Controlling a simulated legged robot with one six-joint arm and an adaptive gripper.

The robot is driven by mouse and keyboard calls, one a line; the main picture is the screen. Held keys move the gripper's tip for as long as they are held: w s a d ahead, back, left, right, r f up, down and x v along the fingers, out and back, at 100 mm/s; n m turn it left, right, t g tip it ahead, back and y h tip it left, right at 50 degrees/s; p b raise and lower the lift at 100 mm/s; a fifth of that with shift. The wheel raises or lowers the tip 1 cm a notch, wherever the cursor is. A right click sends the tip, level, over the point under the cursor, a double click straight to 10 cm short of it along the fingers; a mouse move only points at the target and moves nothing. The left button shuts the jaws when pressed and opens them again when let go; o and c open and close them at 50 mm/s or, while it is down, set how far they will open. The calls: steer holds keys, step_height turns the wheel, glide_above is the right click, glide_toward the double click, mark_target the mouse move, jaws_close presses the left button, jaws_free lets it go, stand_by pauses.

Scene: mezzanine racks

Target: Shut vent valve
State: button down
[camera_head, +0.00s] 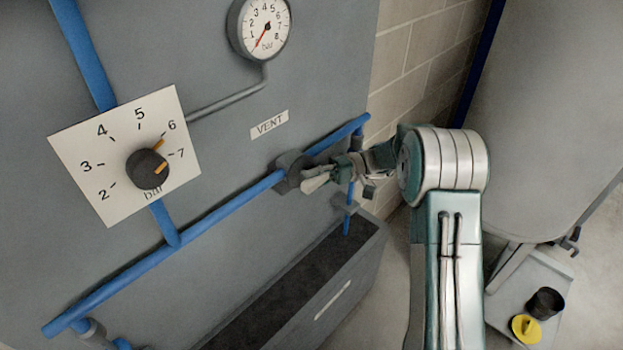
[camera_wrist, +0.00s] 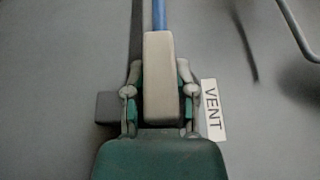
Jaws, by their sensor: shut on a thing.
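The vent valve (camera_head: 290,168) is a dark grey body on a blue pipe, below the VENT label (camera_head: 269,124) on the grey panel. Its pale beige lever handle (camera_head: 315,181) juts out from it. In the wrist view the handle (camera_wrist: 159,75) runs roughly in line with the blue pipe (camera_wrist: 159,15) behind it. My gripper (camera_head: 340,174) reaches it from the right. Its fingers (camera_wrist: 160,102) stand on both sides of the handle and are shut on it. The fingertips are partly hidden in the head view. The VENT label (camera_wrist: 212,109) shows beside the right finger.
A pressure gauge (camera_head: 264,26) above has its red needle at the low lower-left end. A dial plate (camera_head: 100,150) with a black knob (camera_head: 147,169) is at left. A dark-topped trough (camera_head: 300,290) runs below the pipe. A rounded grey tank (camera_head: 560,110) stands at right.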

steer(key=shift+d+f, duration=0.1)
steer(key=shift+f, duration=0.1)
steer(key=shift+c, duration=2.2)
jaws_free()
steer(key=shift+w, duration=0.1)
steer(key=shift+d, duration=0.1)
steer(key=shift+r, duration=0.1)
